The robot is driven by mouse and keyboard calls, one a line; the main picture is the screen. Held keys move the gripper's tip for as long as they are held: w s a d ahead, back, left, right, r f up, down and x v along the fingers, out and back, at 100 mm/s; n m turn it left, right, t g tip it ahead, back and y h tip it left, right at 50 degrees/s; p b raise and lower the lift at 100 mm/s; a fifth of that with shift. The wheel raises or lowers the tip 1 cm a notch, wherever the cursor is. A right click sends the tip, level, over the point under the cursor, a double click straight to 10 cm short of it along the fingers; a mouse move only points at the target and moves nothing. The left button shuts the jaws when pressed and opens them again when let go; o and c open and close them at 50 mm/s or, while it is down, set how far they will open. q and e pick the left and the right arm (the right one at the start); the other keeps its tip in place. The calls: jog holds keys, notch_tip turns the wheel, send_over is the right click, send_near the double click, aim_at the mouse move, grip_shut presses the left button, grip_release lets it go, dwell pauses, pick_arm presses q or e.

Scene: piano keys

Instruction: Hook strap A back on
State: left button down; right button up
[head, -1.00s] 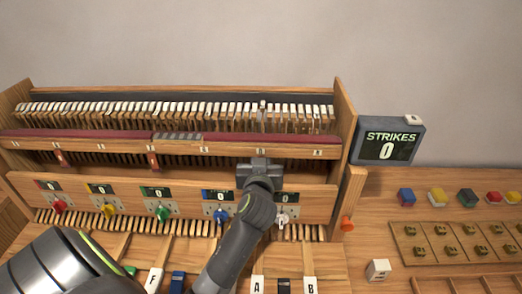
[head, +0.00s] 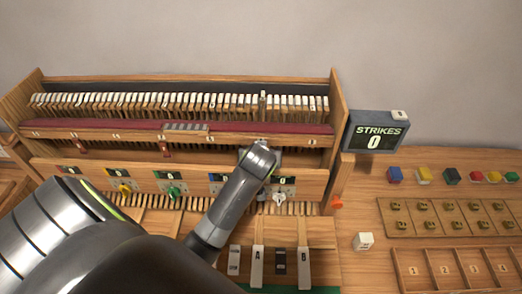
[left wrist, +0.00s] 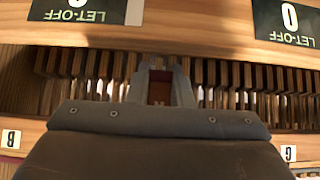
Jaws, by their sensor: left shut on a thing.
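My left gripper (left wrist: 160,80) is shut on a dark red piece (left wrist: 160,92) in the left wrist view, seen between its fingers in front of a row of wooden parts. I cannot read a letter that tells which strap it is. In the head view my left arm reaches to the piano's front below the red rail (head: 110,126), and its forearm hides most of the gripper. Two red straps (head: 81,147) (head: 164,149) hang below the rail farther left. Front keys labelled A (head: 258,266) and B (head: 303,267) stand below the arm. My right gripper is not in view.
Coloured knobs, such as the green one (head: 174,192), line the front panel under counter displays. The strikes display (head: 376,137) reads 0. Coloured blocks (head: 395,175), a brass-fitted tray (head: 390,229) and a numbered tray (head: 398,268) lie on the right bench.

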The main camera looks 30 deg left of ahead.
pick_arm(q)
jog(key=shift+s+d+f+g+h, duration=0.1)
jog(key=shift+s+g+h, duration=0.1)
jog(key=shift+g+h, duration=0.15)
jog(key=shift+s, duration=0.1)
dwell(0.3)
jog(key=c, duration=1.3)
grip_release()
